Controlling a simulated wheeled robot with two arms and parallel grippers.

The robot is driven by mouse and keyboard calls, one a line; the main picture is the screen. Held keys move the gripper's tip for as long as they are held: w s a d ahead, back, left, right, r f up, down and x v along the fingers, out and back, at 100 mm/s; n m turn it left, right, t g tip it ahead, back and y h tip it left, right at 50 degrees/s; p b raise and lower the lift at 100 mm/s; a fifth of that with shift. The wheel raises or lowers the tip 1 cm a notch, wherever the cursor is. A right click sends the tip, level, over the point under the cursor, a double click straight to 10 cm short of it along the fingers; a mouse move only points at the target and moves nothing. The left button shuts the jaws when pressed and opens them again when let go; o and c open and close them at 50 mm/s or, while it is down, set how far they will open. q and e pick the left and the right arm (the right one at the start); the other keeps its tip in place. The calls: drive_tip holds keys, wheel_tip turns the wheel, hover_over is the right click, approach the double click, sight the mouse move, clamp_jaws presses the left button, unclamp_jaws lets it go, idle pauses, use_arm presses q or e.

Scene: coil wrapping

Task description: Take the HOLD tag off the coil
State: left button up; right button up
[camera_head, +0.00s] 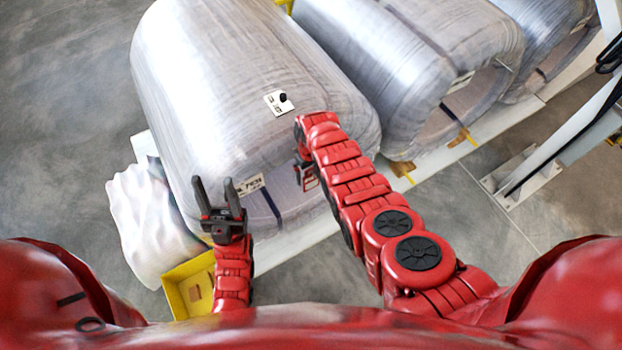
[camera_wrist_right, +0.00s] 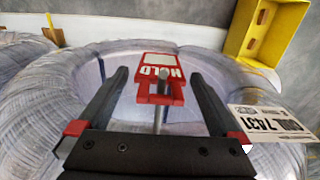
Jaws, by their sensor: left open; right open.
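The near coil (camera_head: 220,70) is a large grey wrapped roll lying on its side. The red and white HOLD tag (camera_wrist_right: 160,68) hangs by the coil's open end, on a grey rod with a rounded tip. In the wrist view the tag lies between the fingers of my right gripper (camera_wrist_right: 159,80), which is open; I cannot tell if they touch it. In the head view my right gripper (camera_head: 303,162) is by the coil's end and partly hidden by my arm; part of the tag (camera_head: 309,180) shows below. My left gripper (camera_head: 214,184) is open and empty before the coil's lower left.
A white label (camera_wrist_right: 270,122) reading 7431 sits on the coil's end rim. Another label with a black knob (camera_head: 279,102) is on top. A yellow bin (camera_head: 176,294) and white crumpled sheeting (camera_head: 148,215) are at lower left. More coils (camera_head: 400,60) stand at right.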

drive_tip(key=shift+f+b, duration=0.3)
drive_tip(key=shift+f, duration=0.5)
drive_tip(key=shift+c, duration=0.3)
drive_tip(key=c, duration=1.2)
